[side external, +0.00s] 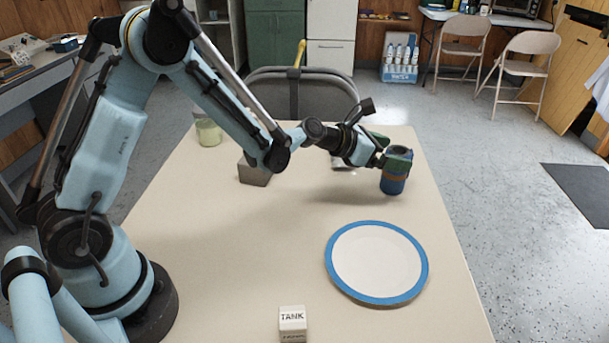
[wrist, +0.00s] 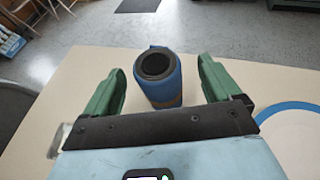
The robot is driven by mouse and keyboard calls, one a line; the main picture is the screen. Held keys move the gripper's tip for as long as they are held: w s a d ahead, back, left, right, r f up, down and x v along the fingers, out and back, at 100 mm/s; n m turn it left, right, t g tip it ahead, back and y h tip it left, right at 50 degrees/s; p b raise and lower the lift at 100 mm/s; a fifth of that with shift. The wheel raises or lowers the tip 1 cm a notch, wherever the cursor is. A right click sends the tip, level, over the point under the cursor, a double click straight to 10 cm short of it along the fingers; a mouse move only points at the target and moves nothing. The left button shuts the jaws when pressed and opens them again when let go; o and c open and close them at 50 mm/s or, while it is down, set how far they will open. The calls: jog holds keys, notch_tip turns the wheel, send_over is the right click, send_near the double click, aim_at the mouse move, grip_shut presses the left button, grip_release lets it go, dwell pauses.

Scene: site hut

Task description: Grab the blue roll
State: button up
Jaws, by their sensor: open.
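The blue roll (side external: 393,184) stands upright near the right edge of the table, with a brown band around it and a dark opening on top. In the wrist view the blue roll (wrist: 166,92) is between the two green fingers, with a gap on both sides. My gripper (side external: 388,150) is open at the roll's upper part; its near finger covers part of the roll in the side view. In the wrist view the fingers of my gripper (wrist: 158,75) are spread wide and hold nothing.
On the table (side external: 230,250) are a white plate with a blue rim (side external: 425,268), a white cube marked TANK (side external: 292,323), a grey-brown block (side external: 253,175) and a pale green jar (side external: 208,133). A grey chair (side external: 335,100) stands behind the table. The table's middle is clear.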

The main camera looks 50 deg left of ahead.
jog(key=shift+a+f+x, duration=0.1)
jog(key=shift+f+x, duration=0.05)
jog(key=shift+x, duration=0.75)
jog(key=shift+a+f+x, duration=0.1)
jog(key=shift+f+x, duration=0.05)
jog(key=shift+x, duration=0.7)
jog(key=shift+a+f+x, duration=0.1)
jog(key=shift+f+x, duration=0.05)
jog(key=shift+x, duration=0.75)
jog(key=shift+s, duration=0.1)
jog(key=shift+c, duration=0.3)
jog(key=c, duration=1.1)
jog(key=shift+r, duration=0.1)
